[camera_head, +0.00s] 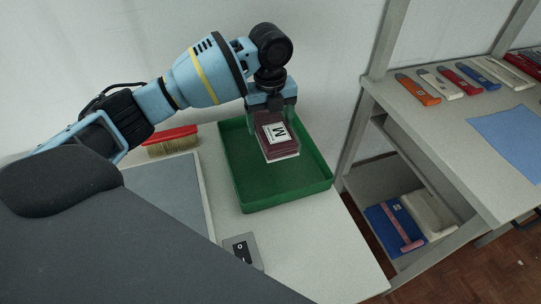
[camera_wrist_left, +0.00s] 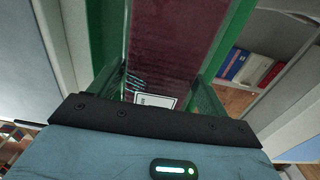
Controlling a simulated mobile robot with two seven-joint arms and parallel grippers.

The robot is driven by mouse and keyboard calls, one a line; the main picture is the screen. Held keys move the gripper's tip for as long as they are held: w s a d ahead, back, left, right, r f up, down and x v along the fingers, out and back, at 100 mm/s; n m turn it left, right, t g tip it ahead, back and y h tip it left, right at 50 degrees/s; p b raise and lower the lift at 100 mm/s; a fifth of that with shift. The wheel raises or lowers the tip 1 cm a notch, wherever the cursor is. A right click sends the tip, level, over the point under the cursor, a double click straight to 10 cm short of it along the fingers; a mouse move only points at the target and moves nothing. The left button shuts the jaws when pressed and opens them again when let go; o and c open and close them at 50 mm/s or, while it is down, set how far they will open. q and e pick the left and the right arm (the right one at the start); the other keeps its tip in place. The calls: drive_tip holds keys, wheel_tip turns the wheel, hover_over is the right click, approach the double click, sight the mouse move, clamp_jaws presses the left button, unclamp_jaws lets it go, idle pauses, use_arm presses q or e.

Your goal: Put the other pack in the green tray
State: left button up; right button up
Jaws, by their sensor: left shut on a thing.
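A dark maroon pack (camera_head: 266,119) with a white label marked M hangs in my left gripper (camera_head: 275,132). The gripper points down and is shut on the pack, with one finger on each side. The pack is over the green tray (camera_head: 242,192), within its rim in the head view. A pale edge shows at the pack's bottom; I cannot tell whether the pack touches the tray floor. The maroon pack (camera_wrist_left: 178,45) also fills the middle of the left wrist view, with part of its label showing. The visible part of the tray floor is bare. My right gripper is not in view.
A red-backed brush (camera_head: 170,141) and a grey mat (camera_head: 165,190) lie left of the tray. A small switch box (camera_head: 241,250) sits in front. A shelf bench (camera_head: 455,125) with several colored tools stands at the right, across a gap.

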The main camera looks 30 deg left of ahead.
use_arm(q)
drive_tip(key=shift+f+b, duration=0.3)
drive_tip(key=shift+f, duration=4.8)
drive_tip(key=o, duration=1.1)
drive_tip(key=shift+c, duration=0.2)
drive_tip(key=shift+r, duration=0.1)
wheel_tip(320, 180, up, 12)
drive_tip(key=shift+r+p, duration=0.1)
drive_tip(key=shift+p, duration=0.35)
